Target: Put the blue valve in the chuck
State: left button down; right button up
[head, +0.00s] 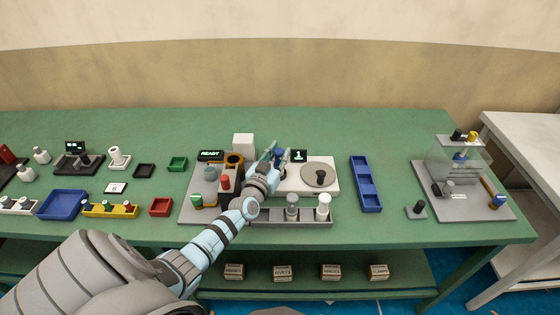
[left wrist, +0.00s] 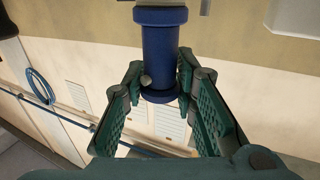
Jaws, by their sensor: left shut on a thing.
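The blue valve (left wrist: 160,50) is a dark blue cylinder with flanged ends and a small grey knob on its side. In the left wrist view it stands between the fingers of my left gripper (left wrist: 160,85), which is shut on it. In the head view my left gripper (head: 275,154) is over the middle of the bench, and a bit of the valve (head: 280,153) shows blue between its fingers. A grey part shows at the valve's end at the top edge of the wrist view; I cannot tell whether they touch. I cannot make out the chuck for certain. My right gripper is not in view.
A white unit with a round grey plate (head: 319,174) is right of my gripper. A READY display (head: 210,155) and an amber ring (head: 234,160) are to its left. A grey rack (head: 308,220) with cylinders stands in front. A blue tray (head: 366,184) lies further right.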

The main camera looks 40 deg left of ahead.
pick_arm(q)
jog(key=c, duration=1.3)
grip_release()
jog(key=p+v, duration=0.1)
jog(key=v, duration=0.1)
jog(key=p+v, duration=0.2)
jog(key=v, duration=0.1)
jog(key=shift+r, duration=0.25)
jog(key=p+v, duration=0.1)
jog(key=v, duration=0.6)
jog(key=shift+f+p, duration=0.15)
jog(key=shift+p, duration=0.25)
